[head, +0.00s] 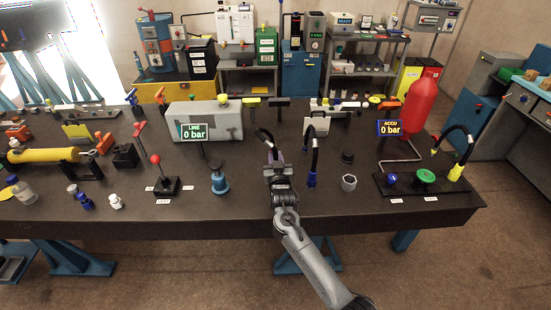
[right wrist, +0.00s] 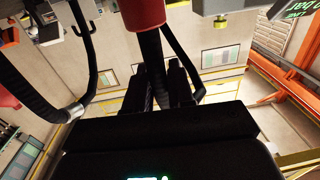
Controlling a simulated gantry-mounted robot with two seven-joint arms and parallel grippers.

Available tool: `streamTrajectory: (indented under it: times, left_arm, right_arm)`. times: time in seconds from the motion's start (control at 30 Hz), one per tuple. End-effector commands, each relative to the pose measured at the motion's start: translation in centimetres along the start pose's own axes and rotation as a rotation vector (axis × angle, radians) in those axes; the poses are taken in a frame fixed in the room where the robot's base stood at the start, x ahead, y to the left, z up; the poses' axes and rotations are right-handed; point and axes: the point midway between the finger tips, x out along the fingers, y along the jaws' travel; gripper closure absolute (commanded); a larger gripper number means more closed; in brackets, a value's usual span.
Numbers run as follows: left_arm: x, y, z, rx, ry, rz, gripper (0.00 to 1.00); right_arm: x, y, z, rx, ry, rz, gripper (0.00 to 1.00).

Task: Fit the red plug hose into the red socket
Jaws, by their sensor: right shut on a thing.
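My right gripper (head: 278,166) is above the front middle of the dark table. It is shut on a black hose (head: 265,137), which arcs up behind the fingers. In the right wrist view the fingers (right wrist: 166,78) close around a dark stem below a red part (right wrist: 142,13), seemingly the red plug, cut off by the top edge. In the head view the plug is hidden by the gripper or too small to tell. I cannot make out the red socket in either view. My left gripper is not in view.
Right of the gripper stand a blue-ended black hose (head: 311,179) and a metal nut (head: 348,183). A grey block (head: 190,120) with a LINE 0 bar display is behind left. A red accumulator (head: 419,105) and a yellow-ended hose (head: 456,171) are right. A red-knobbed lever (head: 156,160) is left.

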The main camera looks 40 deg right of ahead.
Motion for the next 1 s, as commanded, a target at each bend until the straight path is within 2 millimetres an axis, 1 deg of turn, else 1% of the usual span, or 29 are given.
streamTrajectory:
  times: [0.5,0.53,0.7,1.0]
  left_arm:
    - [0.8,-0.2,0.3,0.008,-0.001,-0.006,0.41]
    - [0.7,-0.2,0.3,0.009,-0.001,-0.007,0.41]
    - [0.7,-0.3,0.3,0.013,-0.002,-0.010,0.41]
    - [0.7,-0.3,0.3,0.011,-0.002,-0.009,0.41]
  right_arm:
    - [0.0,0.0,1.2,0.001,0.002,0.000,1.00]
    - [0.0,0.0,1.1,0.001,0.003,0.000,0.72]
    - [0.0,0.0,1.1,0.001,0.002,0.000,0.47]
    - [-0.1,0.0,1.2,0.000,-0.001,0.000,0.47]
